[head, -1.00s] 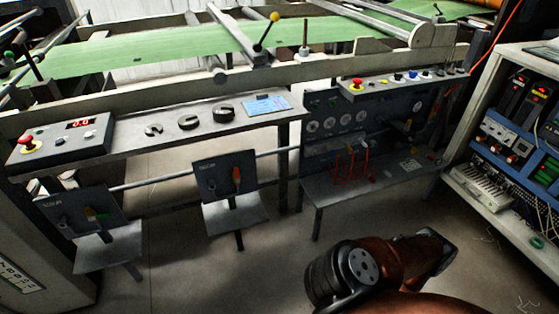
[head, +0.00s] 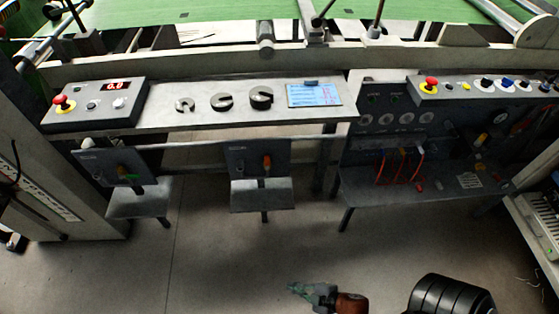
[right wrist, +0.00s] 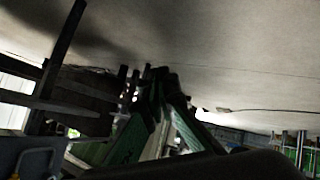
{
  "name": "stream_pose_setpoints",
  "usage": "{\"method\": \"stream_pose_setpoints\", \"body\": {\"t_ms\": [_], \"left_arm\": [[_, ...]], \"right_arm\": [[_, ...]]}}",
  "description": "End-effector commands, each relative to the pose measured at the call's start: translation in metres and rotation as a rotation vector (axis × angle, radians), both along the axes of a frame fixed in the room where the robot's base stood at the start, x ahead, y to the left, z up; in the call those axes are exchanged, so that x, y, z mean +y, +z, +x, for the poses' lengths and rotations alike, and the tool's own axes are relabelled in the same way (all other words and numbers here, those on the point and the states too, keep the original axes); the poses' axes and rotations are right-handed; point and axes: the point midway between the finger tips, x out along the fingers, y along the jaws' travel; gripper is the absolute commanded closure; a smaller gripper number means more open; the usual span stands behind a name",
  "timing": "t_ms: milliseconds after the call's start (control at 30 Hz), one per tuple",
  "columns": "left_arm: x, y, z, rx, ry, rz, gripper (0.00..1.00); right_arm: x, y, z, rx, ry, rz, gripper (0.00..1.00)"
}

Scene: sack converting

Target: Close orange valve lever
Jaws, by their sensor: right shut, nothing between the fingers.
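An orange lever (head: 267,163) stands roughly upright on the dark middle panel (head: 240,160) below the control shelf. A second dark panel (head: 92,160) to its left carries a small orange part and a pale green part, too small to make out well. My right gripper (head: 299,289) is low in the head view, in front of and below the panels, well apart from the orange lever. Its greenish fingers are shut and empty. They also fill the middle of the right wrist view (right wrist: 160,90), where I cannot make out the lever. My left gripper is not in view.
The control shelf (head: 200,131) holds a box with a red button and display, black rings and a blue card. A grey step (head: 262,196) juts out under the lever. A bench (head: 370,188) with red rods stands right. The floor (head: 215,260) before the panels is clear.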

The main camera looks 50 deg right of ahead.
Motion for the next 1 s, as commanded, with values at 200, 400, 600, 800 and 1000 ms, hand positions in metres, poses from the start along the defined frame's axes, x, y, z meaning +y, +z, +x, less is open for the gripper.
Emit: {"method": "stream_pose_setpoints", "body": {"t_ms": [200, 400, 600, 800, 1000], "left_arm": [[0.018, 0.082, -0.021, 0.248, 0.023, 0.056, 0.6], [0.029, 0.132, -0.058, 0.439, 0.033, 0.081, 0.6], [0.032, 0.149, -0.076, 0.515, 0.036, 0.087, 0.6], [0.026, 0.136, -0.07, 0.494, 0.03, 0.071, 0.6], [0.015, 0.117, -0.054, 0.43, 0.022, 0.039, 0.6]], "right_arm": [[-0.063, 0.162, 0.144, -0.223, -0.04, -0.571, 1.0], [-0.097, 0.291, 0.199, -0.354, -0.187, -0.92, 1.0], [-0.107, 0.34, 0.213, -0.4, -0.262, -1.05, 1.0], [-0.119, 0.34, 0.233, -0.402, -0.266, -1.057, 1.0], [-0.139, 0.338, 0.267, -0.402, -0.264, -1.059, 1.0]]}}
